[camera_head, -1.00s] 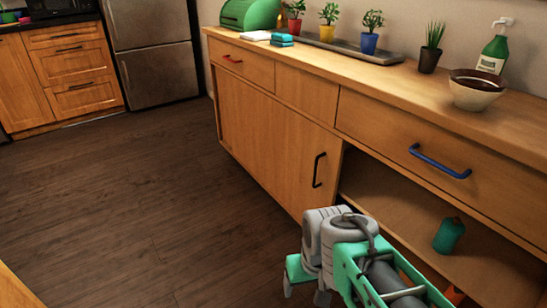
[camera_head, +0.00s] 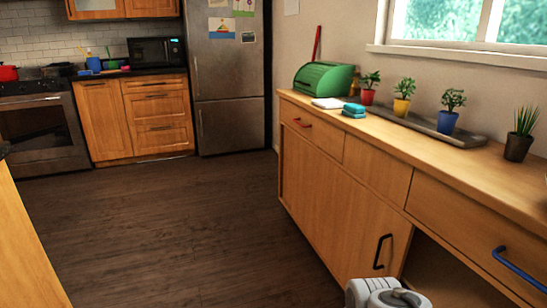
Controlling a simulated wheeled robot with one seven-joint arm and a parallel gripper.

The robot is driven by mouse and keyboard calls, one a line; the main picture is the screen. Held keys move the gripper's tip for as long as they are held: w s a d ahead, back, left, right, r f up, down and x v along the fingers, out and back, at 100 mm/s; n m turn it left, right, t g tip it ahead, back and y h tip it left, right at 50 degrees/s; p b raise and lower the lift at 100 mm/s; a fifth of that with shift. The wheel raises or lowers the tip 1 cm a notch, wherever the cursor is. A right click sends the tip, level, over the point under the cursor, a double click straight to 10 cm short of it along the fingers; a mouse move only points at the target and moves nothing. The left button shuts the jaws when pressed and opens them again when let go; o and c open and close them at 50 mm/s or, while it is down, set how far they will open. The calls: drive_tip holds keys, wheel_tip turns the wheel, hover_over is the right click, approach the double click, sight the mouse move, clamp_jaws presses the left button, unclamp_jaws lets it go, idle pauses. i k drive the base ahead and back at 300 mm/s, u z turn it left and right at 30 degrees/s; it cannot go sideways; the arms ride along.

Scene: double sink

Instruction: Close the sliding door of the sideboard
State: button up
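The wooden sideboard (camera_head: 436,146) runs along the right wall. Its sliding door (camera_head: 333,204) has a black vertical handle (camera_head: 382,251) near its right edge. To the right of the door the lower compartment (camera_head: 440,275) is open, and its inside shows only in part. A grey and white part of my arm shows at the bottom edge, in front of and below the handle. My gripper's fingers are not in view.
On the sideboard top stand a green bread box (camera_head: 324,87), several potted plants on a grey tray (camera_head: 428,127), and blue sponges (camera_head: 354,110). A drawer with a blue handle (camera_head: 519,268) is above the opening. The dark floor (camera_head: 170,235) is clear.

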sight(359, 235)
drive_tip(key=u, duration=0.85)
drive_tip(key=i, duration=4.4)
drive_tip(key=z, duration=0.95)
drive_tip(key=i, duration=0.35)
drive_tip(key=z, duration=0.15)
